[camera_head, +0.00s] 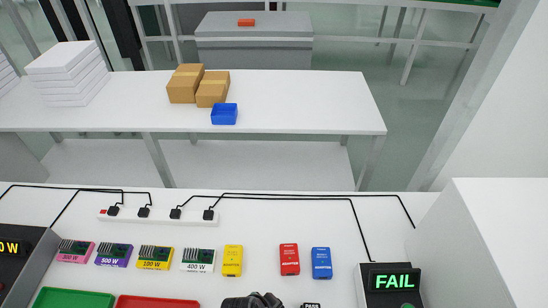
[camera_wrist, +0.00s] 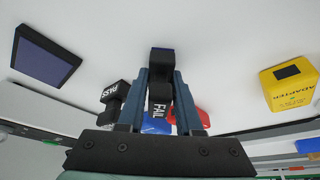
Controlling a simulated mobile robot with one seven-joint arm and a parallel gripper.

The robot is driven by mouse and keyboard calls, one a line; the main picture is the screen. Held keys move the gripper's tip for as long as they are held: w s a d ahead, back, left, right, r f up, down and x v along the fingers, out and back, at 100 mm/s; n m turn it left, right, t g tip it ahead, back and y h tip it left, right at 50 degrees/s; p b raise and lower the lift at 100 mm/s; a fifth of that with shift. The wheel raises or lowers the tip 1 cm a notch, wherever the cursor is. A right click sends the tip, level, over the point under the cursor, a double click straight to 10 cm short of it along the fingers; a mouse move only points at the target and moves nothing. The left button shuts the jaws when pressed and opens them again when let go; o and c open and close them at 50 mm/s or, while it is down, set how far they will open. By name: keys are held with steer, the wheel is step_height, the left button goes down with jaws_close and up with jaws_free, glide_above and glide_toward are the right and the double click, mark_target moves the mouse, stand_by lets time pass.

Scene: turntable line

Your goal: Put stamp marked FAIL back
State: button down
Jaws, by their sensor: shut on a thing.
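My gripper (camera_wrist: 161,76) is shut on the black stamp marked FAIL (camera_wrist: 160,104), whose white lettering shows between the two blue-grey fingers in the wrist view. A black block with a dark purple face sits at the fingertips and seems to be part of this stamp. A black stamp marked PASS (camera_wrist: 114,92) is just left of the fingers; its label also shows at the bottom edge of the head view (camera_head: 312,305). A dark, purple-faced pad (camera_wrist: 45,57) lies farther left in the wrist view.
A tester (camera_head: 389,282) displays FAIL in green. Yellow (camera_head: 232,261), red (camera_head: 289,259) and blue (camera_head: 321,263) adapters lie on the white bench. Several boards stand left of them. Green (camera_head: 75,299) and red (camera_head: 158,302) trays are at the front. A power strip (camera_head: 160,217) runs behind.

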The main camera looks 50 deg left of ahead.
steer(key=shift+f, duration=0.15)
steer(key=c, duration=0.6)
jaws_free()
steer(key=shift+r, duration=0.3)
steer(key=v, duration=1.2)
steer(key=shift+w, duration=0.1)
